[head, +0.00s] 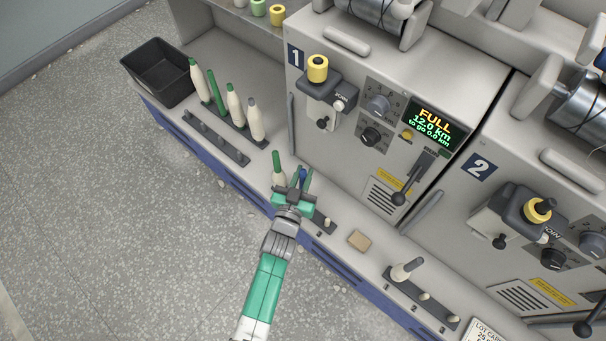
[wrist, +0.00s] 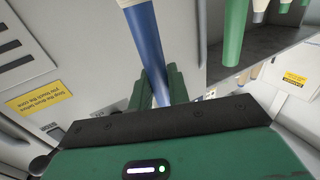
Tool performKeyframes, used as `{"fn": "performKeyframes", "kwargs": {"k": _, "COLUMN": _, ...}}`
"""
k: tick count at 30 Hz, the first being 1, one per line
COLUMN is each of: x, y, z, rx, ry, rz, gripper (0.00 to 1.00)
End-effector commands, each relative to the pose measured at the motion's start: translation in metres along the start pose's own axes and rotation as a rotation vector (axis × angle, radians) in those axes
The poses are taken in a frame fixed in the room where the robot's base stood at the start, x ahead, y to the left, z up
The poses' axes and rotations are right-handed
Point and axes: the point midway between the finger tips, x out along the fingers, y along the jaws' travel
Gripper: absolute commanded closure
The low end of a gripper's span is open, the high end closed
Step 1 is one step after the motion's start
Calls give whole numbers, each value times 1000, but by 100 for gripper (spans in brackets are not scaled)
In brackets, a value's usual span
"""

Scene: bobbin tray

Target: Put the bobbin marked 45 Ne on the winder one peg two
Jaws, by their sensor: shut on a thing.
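My gripper (head: 302,184) is shut on a bobbin with a blue tube (head: 303,174), above the peg rail in front of winder one. In the wrist view the blue tube (wrist: 149,42) stands between the green fingers (wrist: 158,84), with pale yarn at the top edge. No count mark is readable on it. The winder one peg rail (head: 318,215) carries a green-tipped bobbin (head: 278,170) at its left end and a bare peg (head: 328,222) at its right end. My gripper hides the middle of the rail, so I cannot tell whether the held bobbin touches a peg.
Several bobbins (head: 234,105) stand on a rack at the left, behind a rail of bare pegs (head: 215,138). A black bin (head: 157,72) is at the far left. A tan block (head: 359,240) lies right of the rail. Winder two's rail (head: 420,300) holds one bobbin (head: 406,270).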

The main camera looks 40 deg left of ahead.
Motion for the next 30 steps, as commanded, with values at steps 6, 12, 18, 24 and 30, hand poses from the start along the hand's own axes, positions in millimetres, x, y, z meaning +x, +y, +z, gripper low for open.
{"fn": "performKeyframes", "kwargs": {"k": 6, "x": 0, "y": 0, "z": 4, "rx": 0, "ry": 1, "rz": 0, "gripper": 100}}
{"fn": "performKeyframes", "kwargs": {"k": 12, "x": 0, "y": 0, "z": 8, "rx": 0, "ry": 1, "rz": 1, "gripper": 100}}
{"fn": "performKeyframes", "kwargs": {"k": 18, "x": 0, "y": 0, "z": 12, "rx": 0, "ry": 1, "rz": 1, "gripper": 100}}
{"fn": "performKeyframes", "kwargs": {"k": 24, "x": 0, "y": 0, "z": 12, "rx": 0, "ry": 0, "rz": 1, "gripper": 73}}
{"fn": "performKeyframes", "kwargs": {"k": 30, "x": -2, "y": 0, "z": 11, "rx": 0, "ry": -1, "rz": 0, "gripper": 73}}
